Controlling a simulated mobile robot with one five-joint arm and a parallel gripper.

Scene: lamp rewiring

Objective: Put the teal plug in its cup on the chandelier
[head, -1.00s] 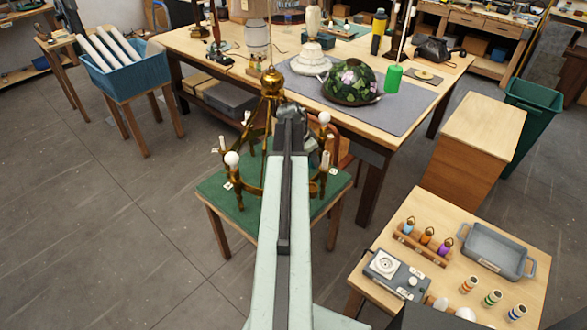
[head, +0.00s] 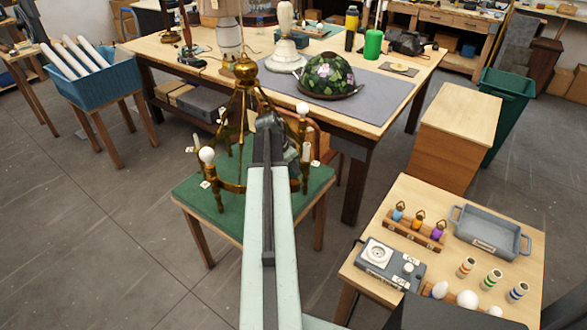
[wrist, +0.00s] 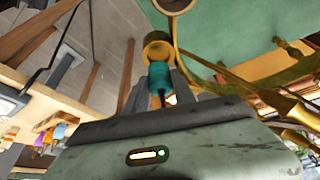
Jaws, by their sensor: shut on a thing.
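The teal plug (wrist: 160,77) is between the fingers of my gripper (wrist: 161,92) in the wrist view. My gripper is shut on it. A brass cup (wrist: 157,47) of the chandelier is just beyond the plug's far end; I cannot tell whether the plug touches it or is partly inside. The brass chandelier (head: 243,68) stands on a green-topped table in the head view, with white bulbs and candle sleeves around its ring. My arm reaches over its near side there and hides part of the ring, the plug and that cup.
The green-topped table (head: 190,193) carries the chandelier. At right, a wooden table (head: 445,275) holds a grey tray (head: 490,235), a rack with coloured plugs (head: 417,236), a tester box (head: 390,264), bulbs and striped sleeves. A workbench (head: 150,48) with lamps stands behind.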

